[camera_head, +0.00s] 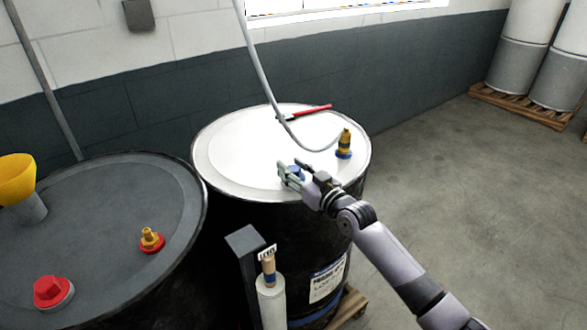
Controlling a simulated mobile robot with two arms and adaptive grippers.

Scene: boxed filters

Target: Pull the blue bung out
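The blue bung (296,172) shows as a small patch of blue at the near edge of the white-topped drum's lid (240,150). My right gripper (294,174) is at it, with its fingers around or just over the bung and covering most of it. I cannot tell whether the fingers press on the bung, or whether it sits in the lid or is raised. My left gripper is not in view.
A brass fitting with a blue collar (344,145) stands on the same lid, by a grey hose (270,95). A red-handled tool (305,112) lies at the back. A dark drum (100,190) with a red bung (50,291) and yellow funnel (15,180) stands left.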

